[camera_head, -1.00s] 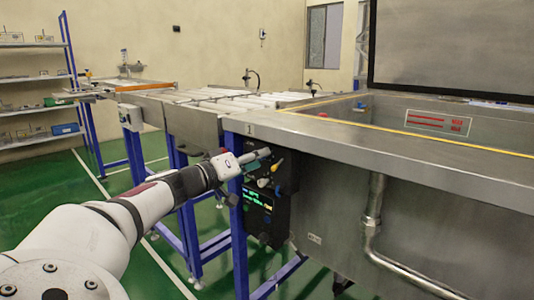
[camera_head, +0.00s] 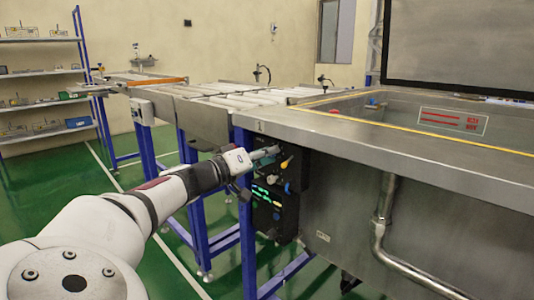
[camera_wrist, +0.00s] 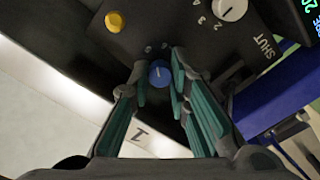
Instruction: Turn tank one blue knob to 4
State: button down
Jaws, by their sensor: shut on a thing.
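The blue knob (camera_wrist: 158,74) sits on the black control panel (camera_wrist: 190,45), with a short pale pointer mark facing up in the wrist view. My gripper (camera_wrist: 158,84) is shut on the blue knob, one finger on each side. Small marks beside the knob are partly covered and I cannot read them. In the head view my gripper (camera_head: 275,152) is at the top of the panel below the tank's "1" label, and hides the blue knob there.
A yellow knob (camera_wrist: 114,22) and a white knob (camera_wrist: 232,9) marked with numbers and SHUT are close by on the panel. The steel tank (camera_head: 340,133) rim overhangs the panel. A blue leg (camera_head: 245,220) stands to its left. Green floor (camera_head: 125,180) is open at left.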

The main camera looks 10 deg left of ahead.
jog(key=shift+a+f+n+p, duration=0.1)
jog(key=shift+n+p, duration=7.2)
jog(key=shift+p, duration=0.8)
jog(key=shift+f, duration=0.1)
jog(key=c, duration=1.5)
grip_release()
jog(key=shift+s, duration=0.1)
jog(key=v, duration=1.2)
